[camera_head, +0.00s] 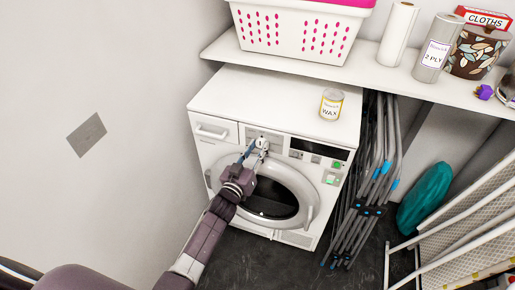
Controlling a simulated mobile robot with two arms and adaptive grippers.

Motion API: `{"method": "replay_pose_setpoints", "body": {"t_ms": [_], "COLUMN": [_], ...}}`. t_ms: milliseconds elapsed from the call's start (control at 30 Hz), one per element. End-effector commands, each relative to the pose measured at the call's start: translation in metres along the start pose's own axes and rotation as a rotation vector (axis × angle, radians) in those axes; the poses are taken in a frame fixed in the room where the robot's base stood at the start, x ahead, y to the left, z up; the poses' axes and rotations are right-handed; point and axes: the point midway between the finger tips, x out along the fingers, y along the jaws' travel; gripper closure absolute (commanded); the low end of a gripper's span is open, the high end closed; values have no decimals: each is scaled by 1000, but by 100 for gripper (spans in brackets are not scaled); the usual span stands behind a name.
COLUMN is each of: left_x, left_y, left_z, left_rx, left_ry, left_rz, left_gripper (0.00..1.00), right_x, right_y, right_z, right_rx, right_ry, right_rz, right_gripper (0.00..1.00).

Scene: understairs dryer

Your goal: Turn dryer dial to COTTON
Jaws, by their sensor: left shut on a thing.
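The white dryer (209,155) stands under a shelf, with a round grey door ring and dark glass on its front. Its control panel (296,154) runs along the top of the front, with a dark display and green buttons at the right. My left gripper (263,142) reaches up in front of the door to the panel and is shut on the dial, left of the display. The gripper covers most of the dial, so I cannot read its setting or the labels. My right gripper is not in view.
The shelf (375,76) above holds a white and pink basket (290,28), paper rolls (397,34) and a patterned pot (477,52). A folded drying rack (372,185) leans right of the dryer.

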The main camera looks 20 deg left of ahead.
Motion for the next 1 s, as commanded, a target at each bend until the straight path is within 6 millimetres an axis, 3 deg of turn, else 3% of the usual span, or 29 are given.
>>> {"method": "replay_pose_setpoints", "body": {"t_ms": [467, 1000], "left_x": [0, 0], "left_y": [0, 1], "left_z": [0, 0], "left_rx": [84, 511], "left_ry": [-6, -34], "left_rz": [-1, -7], "left_gripper": [97, 97], "right_x": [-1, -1], "right_y": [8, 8], "right_z": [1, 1], "right_rx": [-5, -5], "right_ry": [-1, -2], "right_rz": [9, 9], "right_gripper": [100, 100]}}
